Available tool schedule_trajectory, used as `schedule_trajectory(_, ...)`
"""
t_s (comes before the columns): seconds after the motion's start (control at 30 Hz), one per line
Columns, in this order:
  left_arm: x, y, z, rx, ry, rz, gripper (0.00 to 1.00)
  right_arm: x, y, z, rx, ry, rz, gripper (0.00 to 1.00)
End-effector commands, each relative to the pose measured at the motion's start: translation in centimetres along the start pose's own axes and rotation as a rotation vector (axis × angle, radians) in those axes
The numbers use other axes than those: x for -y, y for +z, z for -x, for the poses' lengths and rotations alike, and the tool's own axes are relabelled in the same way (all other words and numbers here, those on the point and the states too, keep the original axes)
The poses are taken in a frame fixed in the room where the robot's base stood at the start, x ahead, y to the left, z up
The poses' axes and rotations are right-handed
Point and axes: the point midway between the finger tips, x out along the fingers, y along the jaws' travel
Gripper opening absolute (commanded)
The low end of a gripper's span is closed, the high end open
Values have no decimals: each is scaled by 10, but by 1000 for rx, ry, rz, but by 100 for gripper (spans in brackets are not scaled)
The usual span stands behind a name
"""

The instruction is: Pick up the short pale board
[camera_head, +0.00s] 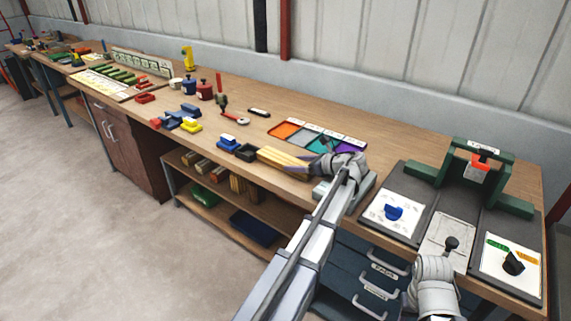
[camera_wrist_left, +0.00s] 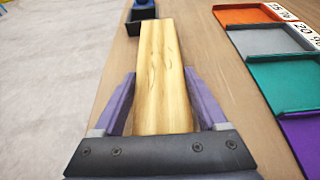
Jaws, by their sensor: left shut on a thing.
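The short pale board (camera_head: 284,160) is at the front edge of the long wooden bench in the head view. In the left wrist view the board (camera_wrist_left: 163,75) runs straight away from me, with visible grain. My left gripper (camera_wrist_left: 158,90) has one purple finger on each side of the board and is shut on its near part. In the head view my left gripper (camera_head: 298,158) reaches in over the bench, and its wrist hides the board's near end. I cannot tell whether the board touches the bench. My right gripper's fingers do not show.
Just beyond the board's far end stands a small dark bin (camera_head: 246,152). Coloured trays, including an orange one (camera_head: 286,130), lie to the right. A green-framed fixture (camera_head: 470,175) stands at the bench's right end.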

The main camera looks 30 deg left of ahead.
Motion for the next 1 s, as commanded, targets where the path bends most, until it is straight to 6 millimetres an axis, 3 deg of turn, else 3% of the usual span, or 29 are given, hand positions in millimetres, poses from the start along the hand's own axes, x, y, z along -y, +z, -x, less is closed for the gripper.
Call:
schedule_trajectory(0.07, 0, 0, 0, 0, 0, 0, 58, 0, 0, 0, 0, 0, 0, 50)
schedule_trajectory(0.53, 0, 0, 0, 0, 0, 0, 6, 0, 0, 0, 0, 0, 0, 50)
schedule_trajectory(1.0, 0, 10, 4, 1, 0, 0, 5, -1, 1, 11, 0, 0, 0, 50)
